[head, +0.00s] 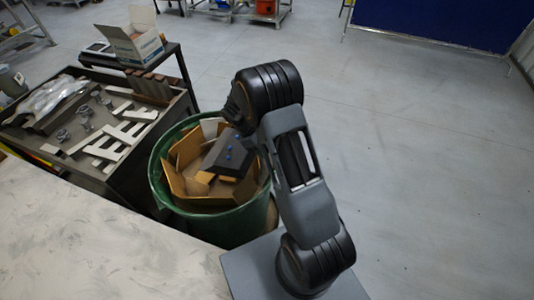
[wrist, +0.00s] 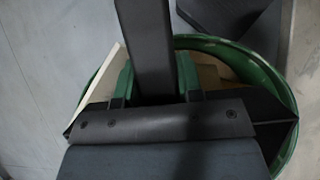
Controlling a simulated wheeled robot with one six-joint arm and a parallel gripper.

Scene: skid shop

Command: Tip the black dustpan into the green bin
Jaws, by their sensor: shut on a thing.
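The green bin (head: 160,190) stands beside the pale worktop in the head view, with brown cardboard pieces (head: 186,186) in it. Its green rim also shows in the wrist view (wrist: 285,82). The black dustpan (wrist: 152,40) is over the bin; its straight dark handle runs up the wrist view. My gripper (wrist: 157,72) is shut on this handle, one green finger on each side. Dark edges of the pan show low at right and left, the rest hidden by my gripper. In the head view a dark sloping shape with blue spots is over the cardboard; I cannot tell the pan's exact tilt.
The pale worktop (head: 90,250) is close to the bin's near side. A dark cart (head: 70,165) with metal parts stands left of the bin. A white open box (head: 135,45) is on a small stand behind it. The grey floor (head: 420,150) at right is clear.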

